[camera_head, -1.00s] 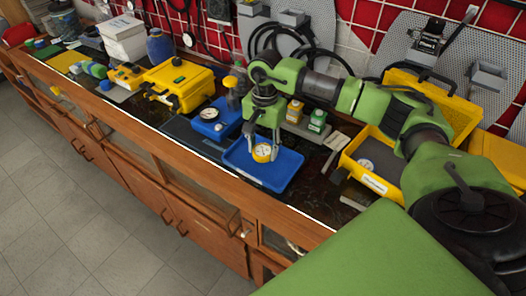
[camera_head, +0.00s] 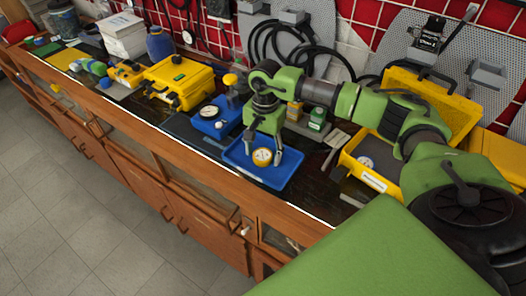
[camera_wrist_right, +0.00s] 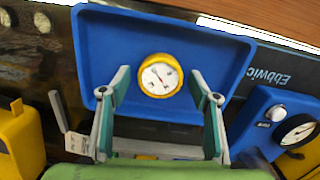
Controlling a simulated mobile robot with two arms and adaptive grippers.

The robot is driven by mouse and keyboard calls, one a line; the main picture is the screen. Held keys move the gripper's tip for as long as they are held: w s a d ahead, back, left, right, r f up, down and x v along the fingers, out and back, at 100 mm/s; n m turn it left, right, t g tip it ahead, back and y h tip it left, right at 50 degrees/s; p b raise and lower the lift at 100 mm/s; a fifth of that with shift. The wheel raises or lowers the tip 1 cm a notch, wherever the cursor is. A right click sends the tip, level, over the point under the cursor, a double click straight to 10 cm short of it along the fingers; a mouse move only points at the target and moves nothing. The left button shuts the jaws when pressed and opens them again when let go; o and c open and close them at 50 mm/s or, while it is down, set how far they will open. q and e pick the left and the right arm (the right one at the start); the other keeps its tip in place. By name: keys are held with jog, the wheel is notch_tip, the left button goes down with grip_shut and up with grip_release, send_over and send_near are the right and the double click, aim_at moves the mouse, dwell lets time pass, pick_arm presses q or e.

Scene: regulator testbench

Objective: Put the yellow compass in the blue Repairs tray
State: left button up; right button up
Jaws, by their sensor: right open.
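The yellow compass (camera_head: 262,157), round with a white dial, lies in the blue tray (camera_head: 285,172) on the bench. In the right wrist view the compass (camera_wrist_right: 160,76) sits on the floor of the blue tray (camera_wrist_right: 220,50), apart from its walls. My right gripper (camera_head: 264,152) is over the tray with its fingers spread on either side of the compass. In the right wrist view the open fingers (camera_wrist_right: 160,95) show clear gaps to the compass, and nothing is between them in a grip. No lettering on the tray is readable. My left gripper is not in view.
A blue gauge unit (camera_head: 215,120) stands left of the tray. A yellow case (camera_head: 178,82) is farther left. A yellow open bin (camera_head: 350,170) with a round gauge (camera_head: 366,163) stands right of the tray. Small bottles (camera_head: 317,119) stand behind it.

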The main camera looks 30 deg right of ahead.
aim_at(264, 153)
notch_tip(264, 153, up, 12)
jog(key=b, duration=0.2)
jog(key=shift+d, duration=0.25)
jog(key=shift+w, duration=0.1)
dwell(0.3)
